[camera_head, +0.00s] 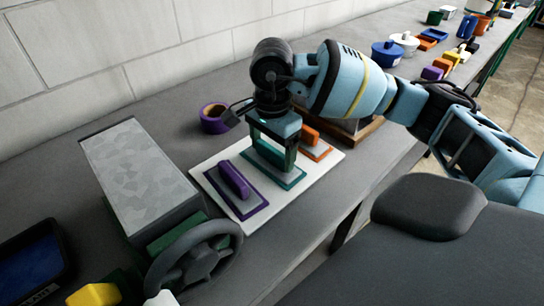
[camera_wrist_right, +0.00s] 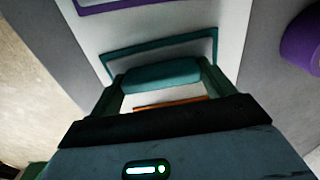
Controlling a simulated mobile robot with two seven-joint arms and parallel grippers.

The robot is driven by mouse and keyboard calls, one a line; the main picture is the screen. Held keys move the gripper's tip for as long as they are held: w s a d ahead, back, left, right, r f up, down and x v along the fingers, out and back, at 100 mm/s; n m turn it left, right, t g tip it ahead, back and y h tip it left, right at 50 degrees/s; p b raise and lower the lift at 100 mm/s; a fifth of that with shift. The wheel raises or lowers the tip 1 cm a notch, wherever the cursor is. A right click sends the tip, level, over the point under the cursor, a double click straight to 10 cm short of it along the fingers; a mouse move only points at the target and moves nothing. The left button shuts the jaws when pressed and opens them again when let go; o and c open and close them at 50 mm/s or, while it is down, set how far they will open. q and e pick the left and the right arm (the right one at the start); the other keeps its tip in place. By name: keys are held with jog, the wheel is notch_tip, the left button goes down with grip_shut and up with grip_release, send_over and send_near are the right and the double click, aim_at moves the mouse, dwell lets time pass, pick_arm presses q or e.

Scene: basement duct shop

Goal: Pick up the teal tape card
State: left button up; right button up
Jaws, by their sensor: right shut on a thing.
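The teal tape card (camera_head: 287,184) has a teal border and a raised teal grip. It lies between the purple and orange cards on a white board (camera_head: 212,206). My right gripper (camera_head: 271,158) reaches down from above with its fingers on either side of the grip, shut on it. In the right wrist view the teal grip (camera_wrist_right: 162,76) sits between the two green fingers, with the teal border (camera_wrist_right: 165,44) behind it. The card looks level with the board; I cannot tell any gap beneath it. My left gripper is not in view.
The purple card (camera_head: 236,186) and orange card (camera_head: 315,147) flank the teal one closely. A purple roll (camera_head: 214,118) stands behind the board. A grey metal box (camera_head: 137,175) and a handwheel (camera_head: 196,258) are at left. Several pots and blocks line the far bench.

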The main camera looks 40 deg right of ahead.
aim_at(272, 149)
notch_tip(272, 149, up, 10)
dwell(0.6)
jog(key=o, duration=0.4)
jog(key=c, duration=0.3)
